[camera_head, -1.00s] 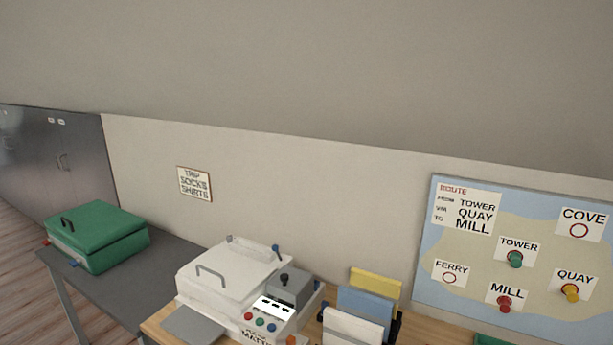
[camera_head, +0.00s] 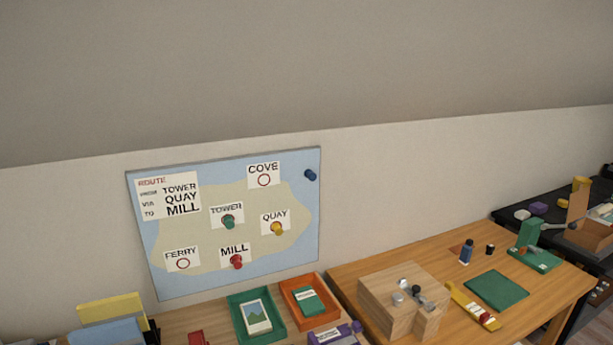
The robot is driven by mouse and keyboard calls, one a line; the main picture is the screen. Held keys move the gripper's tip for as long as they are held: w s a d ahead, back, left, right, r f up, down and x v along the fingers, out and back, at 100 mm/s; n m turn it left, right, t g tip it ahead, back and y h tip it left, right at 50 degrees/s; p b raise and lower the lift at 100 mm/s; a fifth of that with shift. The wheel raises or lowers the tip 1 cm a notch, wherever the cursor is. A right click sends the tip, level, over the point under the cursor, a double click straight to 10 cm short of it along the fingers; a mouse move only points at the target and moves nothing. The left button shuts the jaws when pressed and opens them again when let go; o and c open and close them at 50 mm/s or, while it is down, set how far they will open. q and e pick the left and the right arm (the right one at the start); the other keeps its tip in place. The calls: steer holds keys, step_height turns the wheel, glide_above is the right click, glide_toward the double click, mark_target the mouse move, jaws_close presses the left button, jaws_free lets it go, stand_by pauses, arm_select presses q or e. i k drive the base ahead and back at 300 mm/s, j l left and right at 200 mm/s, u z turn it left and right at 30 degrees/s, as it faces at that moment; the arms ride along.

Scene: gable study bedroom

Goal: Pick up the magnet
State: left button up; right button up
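A blue map board (camera_head: 305,240) with place labels hangs on the wall at the centre left. Knob-like pieces that look like magnets stick out from it. A green one (camera_head: 228,222) is at TOWER, a yellow one (camera_head: 278,229) at QUAY and a red one (camera_head: 237,262) at MILL. A dark blue one (camera_head: 310,175) sits near the top right corner, away from any label. The rings at COVE (camera_head: 264,181) and FERRY (camera_head: 183,264) are empty. Neither of my grippers is in view.
Below the board are a green tray (camera_head: 240,325) with a picture card and an orange tray (camera_head: 285,292). To the right, a wooden desk (camera_head: 440,265) holds a wooden block (camera_head: 385,290), a green mat (camera_head: 496,290) and small items. A dark table (camera_head: 510,215) stands beyond it.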

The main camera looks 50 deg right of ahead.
mark_target(308, 174)
steer(key=z, duration=1.65)
steer(key=i+l+u, duration=0.15)
steer(key=l, duration=0.2)
